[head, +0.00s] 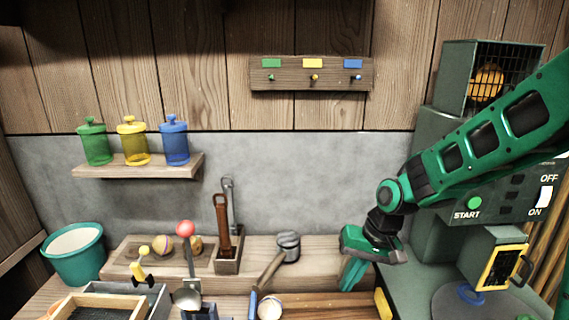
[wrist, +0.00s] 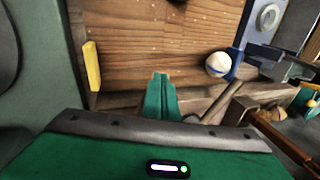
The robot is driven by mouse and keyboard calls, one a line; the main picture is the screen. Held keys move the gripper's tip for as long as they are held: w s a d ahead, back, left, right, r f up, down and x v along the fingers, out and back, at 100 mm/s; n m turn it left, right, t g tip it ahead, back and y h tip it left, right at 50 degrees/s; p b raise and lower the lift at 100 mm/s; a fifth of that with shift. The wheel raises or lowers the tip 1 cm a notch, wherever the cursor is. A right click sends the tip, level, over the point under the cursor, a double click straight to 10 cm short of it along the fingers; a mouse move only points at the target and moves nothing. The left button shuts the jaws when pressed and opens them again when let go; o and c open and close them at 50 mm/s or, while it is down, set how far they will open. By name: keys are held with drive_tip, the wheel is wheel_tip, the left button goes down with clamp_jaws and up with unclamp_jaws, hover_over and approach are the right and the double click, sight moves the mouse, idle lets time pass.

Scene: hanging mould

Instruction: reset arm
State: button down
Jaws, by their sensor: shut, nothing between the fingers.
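My gripper (head: 352,274) is green and hangs at the end of my green arm, right of the middle in the head view. Its fingers point down over the wooden bench, left of the green machine. In the wrist view the fingertips (wrist: 162,95) are together with nothing between them. The wooden board (head: 330,304) lies below and beyond them. The arm hides part of the machine's front.
A mallet (head: 286,248) lies left of my gripper. The machine (head: 432,150) stands close on the right. Jars (head: 134,143) stand on a wall shelf; a peg rack (head: 312,74) hangs above.

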drive_tip(key=s+d+r+m+h, duration=0.1)
drive_tip(key=s+d+r+h, duration=0.15)
drive_tip(key=d, duration=0.65)
drive_tip(key=s+d+r+m, duration=0.2)
drive_tip(key=s+d+r, duration=0.1)
drive_tip(key=s+d, duration=0.4)
drive_tip(key=s+d+r+m, duration=0.2)
drive_tip(key=s+d, duration=0.6)
drive_tip(key=s, duration=0.6)
drive_tip(key=shift+d+r+m+g+h, duration=0.15)
drive_tip(key=shift+r+m+g+h, duration=0.2)
drive_tip(key=shift+r, duration=0.35)
drive_tip(key=shift+w, duration=0.15)
